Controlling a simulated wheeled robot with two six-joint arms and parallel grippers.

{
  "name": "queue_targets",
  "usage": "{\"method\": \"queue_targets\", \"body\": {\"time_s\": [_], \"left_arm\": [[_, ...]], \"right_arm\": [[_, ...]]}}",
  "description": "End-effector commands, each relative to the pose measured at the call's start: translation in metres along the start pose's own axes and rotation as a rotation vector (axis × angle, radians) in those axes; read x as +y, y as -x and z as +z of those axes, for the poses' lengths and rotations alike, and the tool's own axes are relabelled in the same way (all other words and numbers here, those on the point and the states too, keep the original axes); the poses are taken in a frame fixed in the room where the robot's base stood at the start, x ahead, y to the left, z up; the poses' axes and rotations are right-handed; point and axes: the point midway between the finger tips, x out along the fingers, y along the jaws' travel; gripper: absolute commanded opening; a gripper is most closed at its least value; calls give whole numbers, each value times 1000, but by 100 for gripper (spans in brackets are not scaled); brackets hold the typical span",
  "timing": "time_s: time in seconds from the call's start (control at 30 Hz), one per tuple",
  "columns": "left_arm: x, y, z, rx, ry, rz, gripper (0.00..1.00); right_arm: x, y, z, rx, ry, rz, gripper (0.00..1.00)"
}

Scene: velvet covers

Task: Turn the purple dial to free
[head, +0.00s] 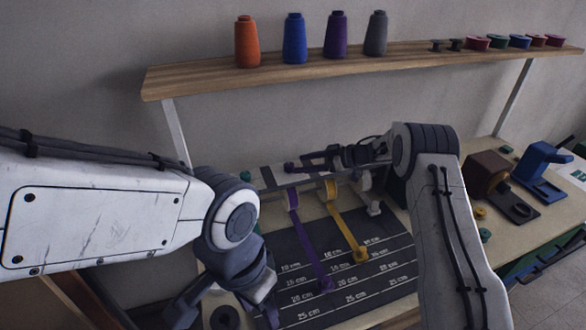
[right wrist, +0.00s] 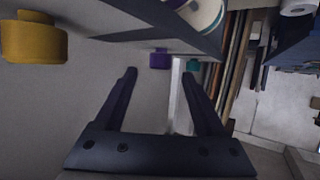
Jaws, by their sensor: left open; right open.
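A small purple knob (right wrist: 159,59), which looks like the purple dial, is in the right wrist view, beyond my right gripper (right wrist: 157,76). That gripper is open and empty, with the knob between its fingertips in the picture but apparently beyond them. In the head view my right gripper (head: 305,162) reaches left across the back of the bench, near a dark purple piece (head: 290,168). A purple ribbon (head: 309,240) hangs from a roll there onto a dark measuring mat (head: 285,250). The dial's marking is too small to read. My left gripper (head: 228,308) is open and low at the front left.
A yellow ribbon (head: 345,225) lies right of the purple one. A yellow knob (right wrist: 33,40) and a teal knob (right wrist: 193,65) flank the purple knob. A wooden shelf (head: 340,66) with thread cones stands behind. Brown (head: 487,172) and blue (head: 541,165) devices stand at right.

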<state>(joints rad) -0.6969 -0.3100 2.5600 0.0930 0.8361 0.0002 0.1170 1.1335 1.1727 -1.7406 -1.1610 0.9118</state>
Motion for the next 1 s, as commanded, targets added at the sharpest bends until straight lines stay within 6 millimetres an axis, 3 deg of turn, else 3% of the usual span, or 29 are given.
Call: {"method": "queue_targets", "body": {"time_s": [0.1,0.3,0.73,0.87,1.0], "left_arm": [[-1,-9,0,0,-1,0,50],[-1,-13,1,0,-1,0,50],[-1,-13,1,0,-1,0,50],[-1,-13,1,0,-1,0,50],[-1,-13,1,0,-1,0,50]], "right_arm": [[1,22,2,0,1,2,72],[0,45,1,0,1,1,72],[1,46,-6,1,7,15,72],[8,30,-50,9,46,134,72],[5,14,-120,-21,63,384,72]]}}
